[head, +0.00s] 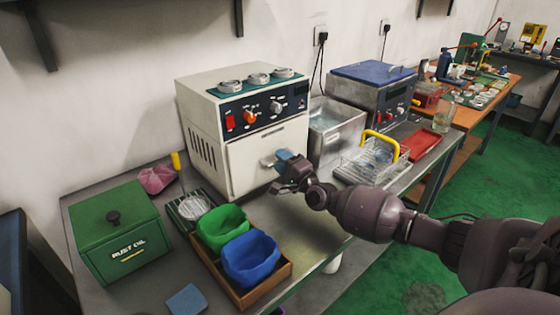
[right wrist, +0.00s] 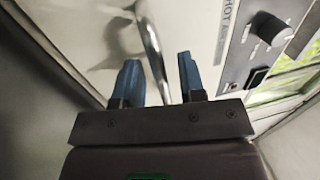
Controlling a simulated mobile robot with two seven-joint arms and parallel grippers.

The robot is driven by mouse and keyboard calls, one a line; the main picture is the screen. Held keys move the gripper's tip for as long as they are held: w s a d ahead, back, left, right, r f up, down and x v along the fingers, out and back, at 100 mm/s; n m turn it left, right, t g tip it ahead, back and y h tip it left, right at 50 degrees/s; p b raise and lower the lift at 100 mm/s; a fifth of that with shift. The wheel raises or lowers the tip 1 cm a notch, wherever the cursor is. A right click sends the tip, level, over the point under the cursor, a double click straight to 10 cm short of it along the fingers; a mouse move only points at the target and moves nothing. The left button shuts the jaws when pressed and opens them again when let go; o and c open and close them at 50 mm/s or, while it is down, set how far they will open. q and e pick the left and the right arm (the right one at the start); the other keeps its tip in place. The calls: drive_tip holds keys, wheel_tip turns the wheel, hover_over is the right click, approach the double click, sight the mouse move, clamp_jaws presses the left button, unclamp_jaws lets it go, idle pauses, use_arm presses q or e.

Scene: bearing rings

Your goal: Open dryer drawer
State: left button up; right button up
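The dryer is a cream box (head: 215,135) with a dark control panel, and its drawer front (head: 250,170) sits below the panel, looking shut. A curved metal handle (head: 268,162) stands out from the drawer front; it also shows in the right wrist view (right wrist: 152,45). My right gripper (head: 283,158) is at the handle, partly hiding it. In the right wrist view the two blue fingers (right wrist: 160,80) are apart, with the handle bar running between them and a gap on each side. My left gripper is not in view.
A wooden tray (head: 285,272) with green and blue bins stands in front of the dryer. A green rust oil box (head: 118,235) is at the left. A metal tank (head: 335,128) and a wire basket (head: 370,160) are at the right. Small round parts (head: 257,78) lie on the dryer top.

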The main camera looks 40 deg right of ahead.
drive_tip(key=shift+w+r, duration=0.1)
drive_tip(key=shift+w, duration=0.1)
drive_tip(key=shift+c, duration=0.5)
clamp_jaws()
